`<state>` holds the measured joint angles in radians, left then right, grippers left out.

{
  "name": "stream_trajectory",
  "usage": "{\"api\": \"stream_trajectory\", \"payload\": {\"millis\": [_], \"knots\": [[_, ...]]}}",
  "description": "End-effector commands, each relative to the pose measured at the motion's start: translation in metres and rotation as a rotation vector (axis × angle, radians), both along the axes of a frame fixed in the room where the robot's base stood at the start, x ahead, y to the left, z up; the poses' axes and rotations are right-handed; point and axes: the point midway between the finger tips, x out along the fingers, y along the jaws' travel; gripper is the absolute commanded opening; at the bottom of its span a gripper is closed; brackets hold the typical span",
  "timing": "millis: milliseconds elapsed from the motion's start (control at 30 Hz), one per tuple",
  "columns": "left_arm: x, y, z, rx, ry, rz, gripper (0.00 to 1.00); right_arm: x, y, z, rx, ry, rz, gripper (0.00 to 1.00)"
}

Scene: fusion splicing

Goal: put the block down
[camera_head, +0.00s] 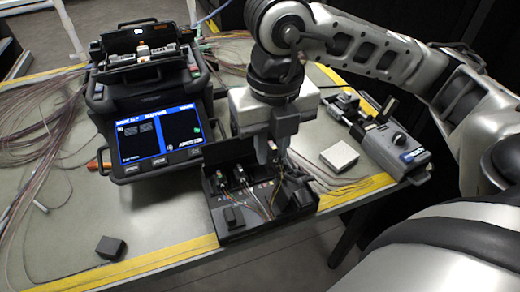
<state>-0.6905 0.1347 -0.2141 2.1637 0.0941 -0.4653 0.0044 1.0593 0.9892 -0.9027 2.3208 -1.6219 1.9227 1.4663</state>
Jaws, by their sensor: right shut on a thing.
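My right gripper (276,158) points down over the back right part of a black open tray (262,235) at the table's front edge. It is shut on a block, which is mostly hidden and hard to tell from the dark parts below it. I cannot tell whether the block touches the tray. One small dark block (110,247) lies on the table at the front left. Another dark block (233,216) sits in the front left of the tray. My left gripper is not in view.
A fusion splicer (153,120) with a lit screen stands behind and left of the tray. A white square block (339,155) and a grey device (396,149) are to the right. Thin fibres spread over the left side. Yellow tape (170,256) marks the front edge.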

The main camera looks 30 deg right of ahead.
Motion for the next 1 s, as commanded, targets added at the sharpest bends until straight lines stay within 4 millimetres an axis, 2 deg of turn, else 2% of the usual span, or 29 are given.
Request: {"api": "stream_trajectory", "payload": {"millis": [33, 200, 533, 733, 1000], "knots": [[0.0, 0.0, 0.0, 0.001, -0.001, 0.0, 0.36, 0.012, -0.004, -0.007, 0.0, 0.004, -0.006, 0.0], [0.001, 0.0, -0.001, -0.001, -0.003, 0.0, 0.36, 0.036, -0.011, -0.039, 0.0, 0.004, -0.002, 0.0], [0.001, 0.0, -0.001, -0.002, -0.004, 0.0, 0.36, 0.058, -0.018, -0.067, -0.001, 0.001, 0.0, 0.0], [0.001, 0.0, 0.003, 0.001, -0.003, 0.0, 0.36, 0.057, -0.017, -0.092, 0.0, 0.001, 0.002, 0.0], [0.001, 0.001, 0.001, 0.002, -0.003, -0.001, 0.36, 0.057, -0.017, -0.094, 0.001, -0.001, 0.002, 0.0]]}}
